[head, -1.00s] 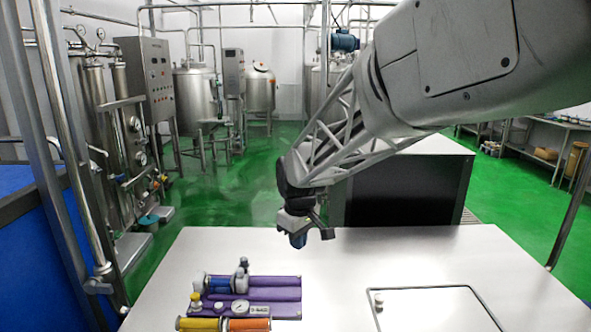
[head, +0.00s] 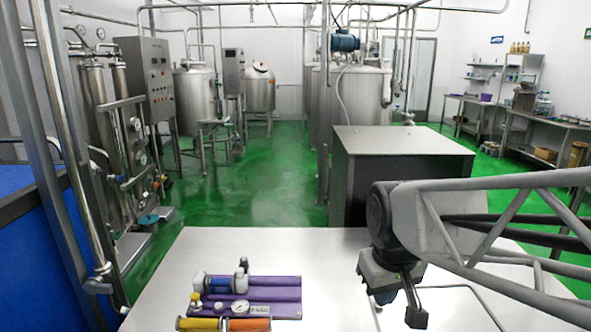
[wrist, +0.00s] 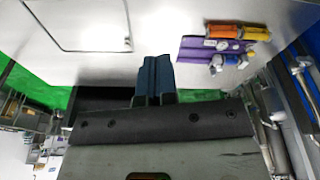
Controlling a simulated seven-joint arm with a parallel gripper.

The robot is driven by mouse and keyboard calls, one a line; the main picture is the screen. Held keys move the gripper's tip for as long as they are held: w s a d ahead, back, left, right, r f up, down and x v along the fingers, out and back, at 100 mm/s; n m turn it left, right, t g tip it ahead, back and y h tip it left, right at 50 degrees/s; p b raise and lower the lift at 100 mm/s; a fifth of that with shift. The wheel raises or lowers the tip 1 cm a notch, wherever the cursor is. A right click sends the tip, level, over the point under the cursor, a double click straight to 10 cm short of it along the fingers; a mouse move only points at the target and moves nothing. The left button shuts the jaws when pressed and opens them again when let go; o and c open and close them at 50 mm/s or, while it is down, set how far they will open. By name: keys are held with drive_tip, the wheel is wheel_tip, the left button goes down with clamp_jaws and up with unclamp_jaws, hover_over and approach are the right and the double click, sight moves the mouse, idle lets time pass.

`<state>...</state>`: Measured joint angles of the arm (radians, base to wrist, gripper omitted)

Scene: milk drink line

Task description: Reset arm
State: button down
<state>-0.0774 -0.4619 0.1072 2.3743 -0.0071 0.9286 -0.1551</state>
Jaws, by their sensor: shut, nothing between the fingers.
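My gripper (head: 385,297) is over the right part of the white table (head: 330,290), its blue fingers shut and pointing down. The fingers also show in the wrist view (wrist: 154,80), pressed together with nothing between them. My arm comes in from the right edge of the head view and hides part of the table's right side.
A purple fixture (head: 275,294) with bottle-like and gauge parts lies at the table's front left, apart from my gripper. Orange and yellow cylinders (head: 225,324) lie at its front. A grey cabinet (head: 400,160) stands behind the table. A blue panel (head: 40,255) is at left.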

drive_tip(key=s+d+f+m, duration=0.2)
drive_tip(key=s+d+m, duration=0.1)
drive_tip(key=s, duration=0.7)
drive_tip(key=shift+d, duration=0.2)
drive_tip(key=shift+w, duration=0.1)
idle(2.3)
